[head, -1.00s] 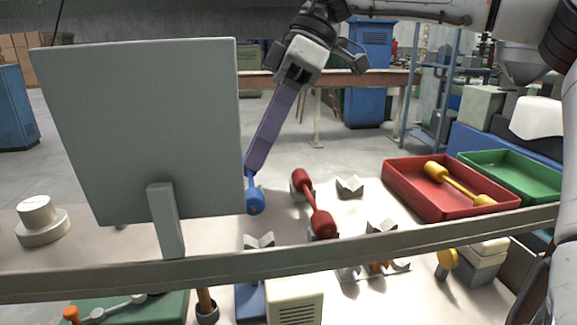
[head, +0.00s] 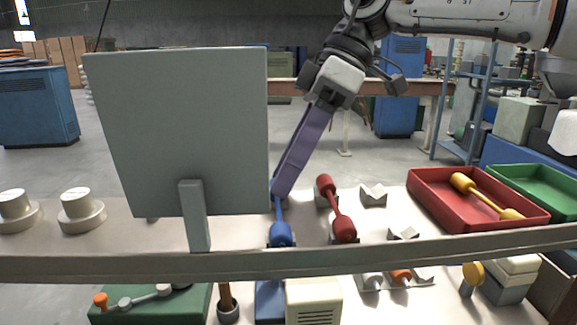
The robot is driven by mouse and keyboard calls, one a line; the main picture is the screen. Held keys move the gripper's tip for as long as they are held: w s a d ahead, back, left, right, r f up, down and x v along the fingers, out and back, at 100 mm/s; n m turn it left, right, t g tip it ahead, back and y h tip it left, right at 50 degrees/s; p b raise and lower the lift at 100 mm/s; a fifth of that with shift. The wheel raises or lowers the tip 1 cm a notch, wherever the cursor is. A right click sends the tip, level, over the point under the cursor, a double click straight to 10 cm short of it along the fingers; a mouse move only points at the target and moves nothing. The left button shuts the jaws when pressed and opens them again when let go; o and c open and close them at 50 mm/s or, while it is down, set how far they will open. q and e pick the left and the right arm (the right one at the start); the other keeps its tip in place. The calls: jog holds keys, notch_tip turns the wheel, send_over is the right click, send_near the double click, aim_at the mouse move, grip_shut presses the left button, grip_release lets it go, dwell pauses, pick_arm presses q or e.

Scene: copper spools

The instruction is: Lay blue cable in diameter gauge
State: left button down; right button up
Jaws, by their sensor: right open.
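The blue cable piece (head: 280,234) is dumbbell-like, with a thick near end and a thin shaft; its far part is hidden behind the grey panel and my fingers. Its near end sits low at a grey V-shaped holder, mostly hidden beneath it; I cannot tell whether it rests fully there. My right gripper (head: 280,192), with long purple fingers, reaches down at the shaft from above. It is open, with the fingers around or beside the shaft. My left gripper is out of view.
A grey upright panel (head: 180,130) blocks the left middle. A red dumbbell piece (head: 335,210) lies just right of the blue one. Empty V-holders (head: 373,195) stand farther right. A red tray (head: 430,205) holds a yellow piece (head: 485,197); a green tray (head: 535,185) is beside it. A rail (head: 120,266) crosses in front.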

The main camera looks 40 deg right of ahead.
jog(key=shift+f, duration=0.1)
jog(key=v, duration=1)
jog(key=shift+d, duration=0.25)
